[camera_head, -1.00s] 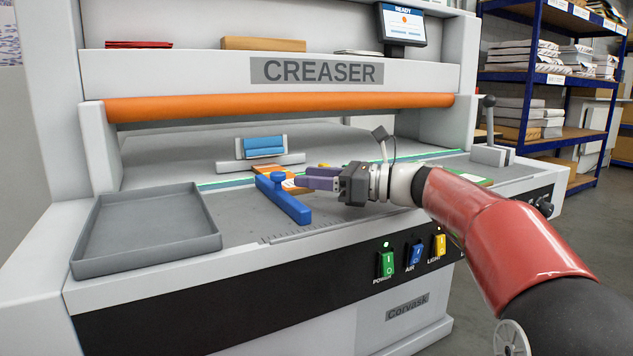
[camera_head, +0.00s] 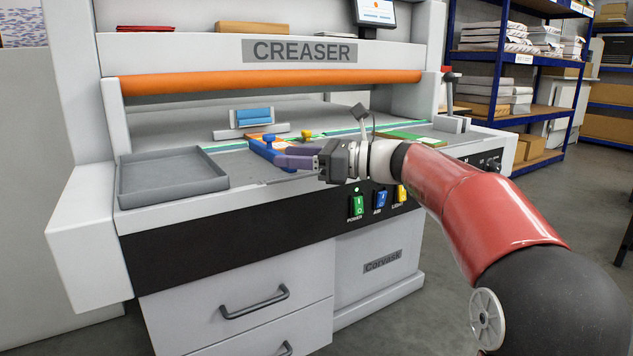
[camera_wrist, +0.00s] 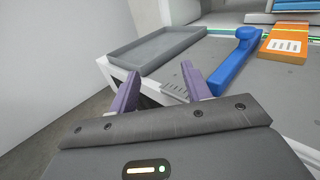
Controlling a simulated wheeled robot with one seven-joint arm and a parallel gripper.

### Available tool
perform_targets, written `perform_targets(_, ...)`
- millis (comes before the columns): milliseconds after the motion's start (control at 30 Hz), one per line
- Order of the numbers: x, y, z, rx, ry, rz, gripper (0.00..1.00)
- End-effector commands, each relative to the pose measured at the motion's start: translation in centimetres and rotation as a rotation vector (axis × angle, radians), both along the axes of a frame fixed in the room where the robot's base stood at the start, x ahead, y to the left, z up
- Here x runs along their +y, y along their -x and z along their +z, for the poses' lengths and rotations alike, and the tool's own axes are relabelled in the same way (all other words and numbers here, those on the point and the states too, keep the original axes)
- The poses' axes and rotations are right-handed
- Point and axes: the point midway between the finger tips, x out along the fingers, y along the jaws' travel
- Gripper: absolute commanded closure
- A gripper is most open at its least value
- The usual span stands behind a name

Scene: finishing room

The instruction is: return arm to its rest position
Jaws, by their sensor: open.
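My gripper (camera_head: 291,157) is at the end of my red arm, which reaches in from the lower right in the head view. It is in front of the creaser's (camera_head: 230,185) front edge. In the wrist view my gripper (camera_wrist: 160,92) has its two purple fingers spread apart with nothing between them. A blue bar with a round knob (camera_wrist: 235,64) lies on the machine bed, beyond the right finger and apart from it. In the head view the fingers partly overlap this bar (camera_head: 262,152).
A grey tray (camera_head: 170,201) sits on the bed's left end. An orange block with a white label (camera_wrist: 287,42) lies beside the blue bar. Power, air and light switches (camera_head: 380,198) are on the front panel. A lever (camera_head: 449,95) stands at the right. Open floor (camera_head: 560,215) lies right.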

Motion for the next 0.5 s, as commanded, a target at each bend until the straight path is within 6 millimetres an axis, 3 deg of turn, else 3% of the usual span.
perform_targets(267,0.1,2.9,-2.1,-0.123,0.184,-0.011,0.52)
perform_targets(500,-0.7,7.2,-5.7,-0.308,0.455,0.008,0.52)
